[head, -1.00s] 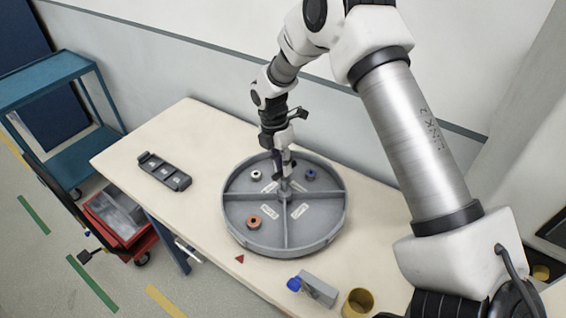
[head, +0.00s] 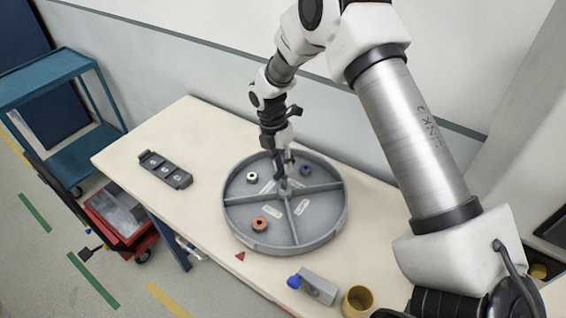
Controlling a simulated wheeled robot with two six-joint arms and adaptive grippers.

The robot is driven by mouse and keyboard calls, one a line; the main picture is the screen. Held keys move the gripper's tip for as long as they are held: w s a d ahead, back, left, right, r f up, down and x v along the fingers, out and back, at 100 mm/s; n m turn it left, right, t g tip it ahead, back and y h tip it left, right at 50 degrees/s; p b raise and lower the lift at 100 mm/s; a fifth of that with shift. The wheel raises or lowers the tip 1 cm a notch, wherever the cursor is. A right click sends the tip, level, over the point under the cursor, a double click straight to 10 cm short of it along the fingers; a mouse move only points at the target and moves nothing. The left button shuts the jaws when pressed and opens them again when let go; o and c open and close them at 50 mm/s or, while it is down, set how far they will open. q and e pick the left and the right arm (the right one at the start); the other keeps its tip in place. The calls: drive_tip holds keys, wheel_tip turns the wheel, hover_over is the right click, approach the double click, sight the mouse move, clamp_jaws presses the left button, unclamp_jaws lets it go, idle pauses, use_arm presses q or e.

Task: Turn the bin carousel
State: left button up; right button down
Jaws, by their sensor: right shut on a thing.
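The bin carousel (head: 303,234) is a round grey tray on the table, split by cross dividers into compartments with white labels. A white ring-shaped part (head: 251,177) lies in the left compartment, an orange one (head: 260,224) in the front compartment and a blue one (head: 306,170) in the back compartment. My right gripper (head: 281,176) points down over the carousel's middle, shut at the central hub (head: 285,187). Its fingertips partly hide the hub. A small red triangle (head: 240,256) marks the table in front of the carousel. My left gripper is not in clear view.
A dark grey tray with slots (head: 165,169) lies left of the carousel. A grey block with a blue knob (head: 318,288) and a yellow cup (head: 357,301) stand at the front right. A teal cart (head: 62,75) and a red bin (head: 118,222) are off the table's left side.

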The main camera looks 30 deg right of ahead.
drive_tip(key=c, duration=1.1)
unclamp_jaws()
drive_tip(key=shift+s+a+f, duration=0.1)
drive_tip(key=shift+s+f, duration=0.1)
drive_tip(key=shift+f, duration=0.05)
drive_tip(key=shift+o, duration=0.2)
drive_tip(key=shift+w+r, duration=0.1)
drive_tip(key=shift+w+r, duration=0.1)
drive_tip(key=shift+r, duration=0.15)
wheel_tip(320, 180, up, 11)
drive_tip(key=w, duration=0.2)
drive_tip(key=shift+a+r, duration=0.15)
drive_tip(key=shift+a, duration=0.3)
